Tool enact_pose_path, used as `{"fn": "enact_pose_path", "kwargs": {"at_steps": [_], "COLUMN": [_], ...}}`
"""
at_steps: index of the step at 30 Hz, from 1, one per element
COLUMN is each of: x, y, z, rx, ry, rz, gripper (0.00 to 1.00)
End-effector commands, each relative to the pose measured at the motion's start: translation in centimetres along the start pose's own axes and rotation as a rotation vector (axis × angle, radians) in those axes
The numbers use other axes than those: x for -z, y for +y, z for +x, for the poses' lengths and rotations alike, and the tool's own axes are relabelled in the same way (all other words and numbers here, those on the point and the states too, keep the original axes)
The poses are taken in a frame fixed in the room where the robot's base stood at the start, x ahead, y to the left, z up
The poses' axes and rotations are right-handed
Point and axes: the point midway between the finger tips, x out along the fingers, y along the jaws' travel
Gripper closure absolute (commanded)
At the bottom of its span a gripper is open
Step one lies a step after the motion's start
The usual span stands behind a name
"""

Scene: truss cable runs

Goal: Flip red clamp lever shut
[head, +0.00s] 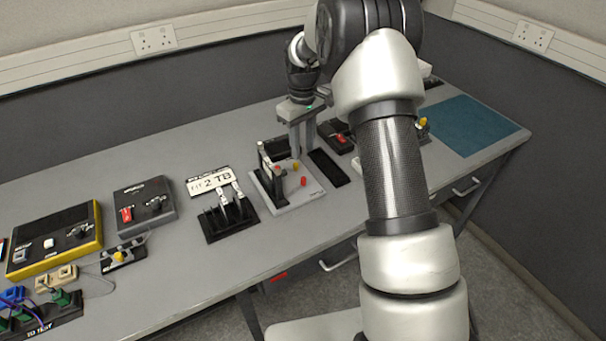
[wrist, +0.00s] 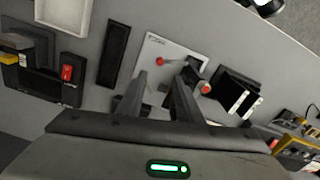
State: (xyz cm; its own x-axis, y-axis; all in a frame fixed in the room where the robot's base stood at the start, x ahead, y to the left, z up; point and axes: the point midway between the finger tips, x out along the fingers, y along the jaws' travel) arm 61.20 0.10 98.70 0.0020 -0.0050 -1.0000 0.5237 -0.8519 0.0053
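A light grey clamp plate (head: 312,189) sits on the bench in the head view, with a dark upright clamp at its left side. I cannot tell which is the clamp lever. My gripper (head: 303,153) is open and empty above the plate's back edge; it also shows in the wrist view (wrist: 160,80).
A black tray (head: 328,168) lies right of the plate, and a dark box with a red switch (head: 340,140) stands behind it. A black cable rack (head: 228,220) and a grey switch box (head: 143,207) stand left. A blue mat (head: 465,125) lies far right.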

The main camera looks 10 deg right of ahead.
Motion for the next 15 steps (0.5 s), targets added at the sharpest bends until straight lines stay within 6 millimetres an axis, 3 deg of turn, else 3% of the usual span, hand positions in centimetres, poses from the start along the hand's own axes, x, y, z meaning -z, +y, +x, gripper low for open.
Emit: {"fn": "enact_pose_path", "kwargs": {"at_steps": [9,15], "x": [-0.1,0.0], "y": [-0.1,0.0], "z": [7.0,10.1], "rx": [0.002,0.001], "ry": [-0.002,-0.001], "rz": [0.0,0.001], "gripper": [0.68,0.68]}}
